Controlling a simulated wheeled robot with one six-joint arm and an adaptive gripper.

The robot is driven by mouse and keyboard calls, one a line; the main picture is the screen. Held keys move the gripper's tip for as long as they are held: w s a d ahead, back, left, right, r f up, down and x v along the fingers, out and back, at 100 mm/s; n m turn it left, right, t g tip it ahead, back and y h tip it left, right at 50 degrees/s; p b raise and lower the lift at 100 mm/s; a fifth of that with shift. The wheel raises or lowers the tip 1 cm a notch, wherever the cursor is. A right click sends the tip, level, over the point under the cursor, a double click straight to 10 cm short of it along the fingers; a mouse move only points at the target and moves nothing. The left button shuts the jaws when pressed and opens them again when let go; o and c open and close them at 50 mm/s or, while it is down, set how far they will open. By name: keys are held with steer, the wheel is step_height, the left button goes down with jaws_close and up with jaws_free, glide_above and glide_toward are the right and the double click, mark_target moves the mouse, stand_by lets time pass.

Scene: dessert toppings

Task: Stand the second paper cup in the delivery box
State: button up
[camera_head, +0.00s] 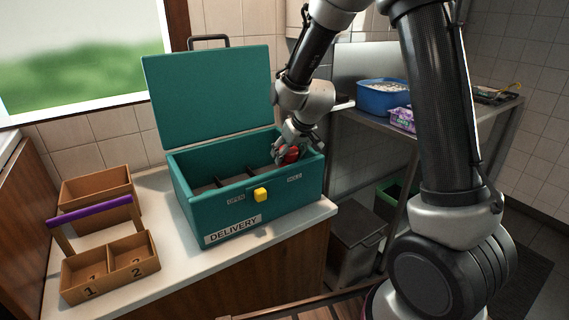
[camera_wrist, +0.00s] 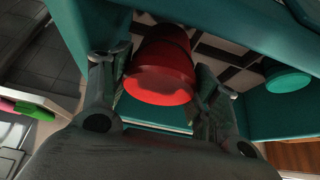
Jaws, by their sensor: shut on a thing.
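The teal delivery box (camera_head: 230,208) stands on the counter with its lid (camera_head: 208,98) raised and dark dividers inside. My gripper (camera_head: 289,150) is at the right end of the box opening, shut on a red paper cup (camera_head: 292,156). In the wrist view the red cup (camera_wrist: 160,85) sits between both fingers, its wide round end towards the camera. The cup's lower part is hidden, so I cannot tell whether it touches the box floor. A teal round-topped cup (camera_wrist: 287,79) is inside the box to the right in the wrist view; the head view does not show it.
A wooden carrier (camera_head: 138,250) with a purple handle and compartments marked 1 and 2 stands empty-looking at left. A yellow latch (camera_head: 260,195) is on the box front. A metal shelf at right holds a blue tub (camera_head: 383,97) and a purple pack (camera_head: 402,119).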

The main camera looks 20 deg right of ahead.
mark_target(288, 163)
steer(key=shift+f, duration=1.55)
steer(key=shift+f, duration=0.6)
steer(key=o, duration=0.8)
steer(key=shift+r, duration=0.1)
